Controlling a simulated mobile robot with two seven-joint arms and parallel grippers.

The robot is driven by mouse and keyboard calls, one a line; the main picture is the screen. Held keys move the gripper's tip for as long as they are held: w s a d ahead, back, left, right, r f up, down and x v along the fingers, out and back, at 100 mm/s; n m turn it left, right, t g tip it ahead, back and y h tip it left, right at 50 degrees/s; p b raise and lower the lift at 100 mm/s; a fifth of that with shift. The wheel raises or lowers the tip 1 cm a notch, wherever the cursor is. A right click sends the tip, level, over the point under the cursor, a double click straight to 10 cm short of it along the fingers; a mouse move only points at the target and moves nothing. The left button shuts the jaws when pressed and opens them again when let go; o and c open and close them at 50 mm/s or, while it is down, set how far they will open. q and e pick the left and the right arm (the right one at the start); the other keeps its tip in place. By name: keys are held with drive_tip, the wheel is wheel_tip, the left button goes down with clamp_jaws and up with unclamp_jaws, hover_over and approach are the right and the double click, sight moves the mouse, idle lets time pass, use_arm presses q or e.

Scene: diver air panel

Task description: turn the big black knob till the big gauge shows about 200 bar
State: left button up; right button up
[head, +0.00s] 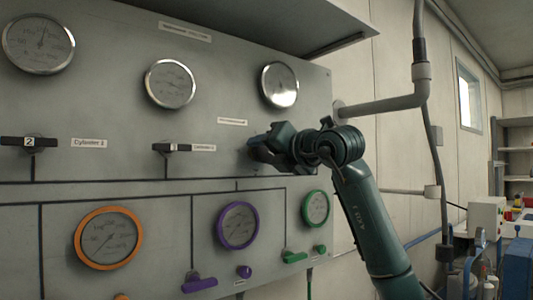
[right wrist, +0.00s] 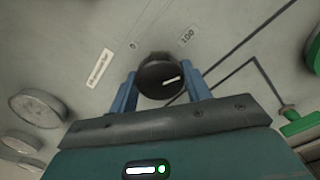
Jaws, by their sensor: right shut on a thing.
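The big black knob (right wrist: 160,76) shows in the right wrist view, round, with a white mark pointing right and slightly up. My right gripper (right wrist: 161,84) has a blue finger on each side of the knob and is shut on it. In the head view, my right gripper (head: 257,152) is at the panel and hides the knob. A silver-rimmed gauge (head: 279,85) is above it; glare covers its lower dial. Other silver-rimmed gauges are at upper middle (head: 170,84) and upper left (head: 38,43). I cannot tell which is the big gauge, nor read the needles surely. My left gripper is not in view.
Below are orange (head: 108,238), purple (head: 238,226) and green (head: 317,208) ringed gauges. Black handles (head: 28,142) sit left of my gripper; purple (head: 199,284) and green (head: 294,257) handles sit below. A grey pipe (head: 390,104) runs right of the panel.

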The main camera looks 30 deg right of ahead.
drive_tip(key=m, duration=1.2)
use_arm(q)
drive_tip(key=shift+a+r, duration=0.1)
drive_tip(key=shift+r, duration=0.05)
use_arm(e)
drive_tip(key=shift+m, duration=0.5)
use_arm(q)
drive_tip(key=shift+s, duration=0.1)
use_arm(e)
drive_tip(key=o, duration=1)
